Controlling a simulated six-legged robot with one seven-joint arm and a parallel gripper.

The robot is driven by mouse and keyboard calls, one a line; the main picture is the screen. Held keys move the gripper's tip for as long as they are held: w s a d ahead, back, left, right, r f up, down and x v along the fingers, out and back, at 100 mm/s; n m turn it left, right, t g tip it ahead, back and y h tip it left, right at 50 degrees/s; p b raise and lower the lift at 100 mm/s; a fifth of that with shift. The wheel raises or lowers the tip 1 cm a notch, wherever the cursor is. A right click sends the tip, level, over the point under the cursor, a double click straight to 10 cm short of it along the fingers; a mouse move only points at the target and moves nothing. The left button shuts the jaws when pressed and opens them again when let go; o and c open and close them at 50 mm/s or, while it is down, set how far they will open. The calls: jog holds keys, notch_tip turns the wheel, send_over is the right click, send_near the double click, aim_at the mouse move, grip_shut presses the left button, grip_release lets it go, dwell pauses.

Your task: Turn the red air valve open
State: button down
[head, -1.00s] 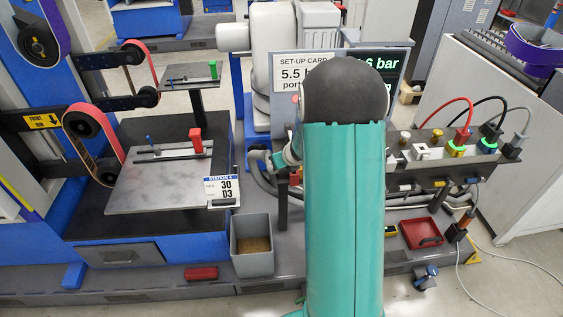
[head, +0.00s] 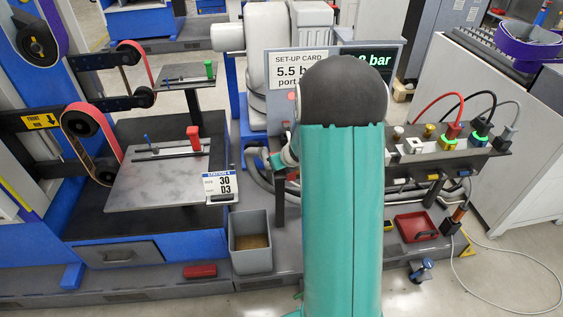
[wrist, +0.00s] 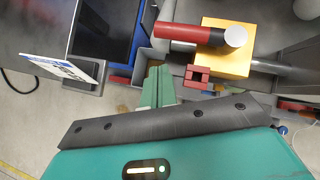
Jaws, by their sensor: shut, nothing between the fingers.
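In the wrist view, a dark red cylindrical handle (wrist: 188,33) with a pale round end lies against a yellow block (wrist: 226,62), a grey pipe-like bar running right from it. I take these to be the red air valve and its body. In the head view my teal arm with its black dome covers the middle of the bench, and the valve cannot be made out there.
A set-up card (head: 291,70) reads 5.5 bar beside a partly hidden pressure display (head: 379,60). A grey bin (head: 251,227) and a red tray (head: 415,227) stand low on the bench. Cables plug into a connector block (head: 440,150) at right.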

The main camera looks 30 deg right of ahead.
jog(key=a+v, duration=0.2)
jog(key=v, duration=0.8)
jog(key=shift+a, duration=0.15)
jog(key=shift+w+a+r, duration=0.1)
jog(key=shift+w, duration=0.1)
jog(key=s+a+r+n+y, duration=0.25)
jog(key=a+r+n, duration=0.25)
jog(key=a+n, duration=0.4)
jog(key=s+a+r+n+y, duration=0.1)
jog(key=s+a+r+n, duration=0.2)
jog(key=a+r+n, duration=0.45)
jog(key=s+a+r+n+g+h, duration=0.1)
jog(key=s+a+n, duration=0.2)
jog(key=s+n, duration=0.4)
jog(key=s+a+r+n+g+h, duration=0.1)
jog(key=s+a+n+h, duration=0.1)
jog(key=s+n, duration=0.6)
jog(key=a+n, duration=0.1)
jog(key=n, duration=0.4)
jog(key=shift+s+r, duration=0.2)
jog(key=shift+s, duration=0.05)
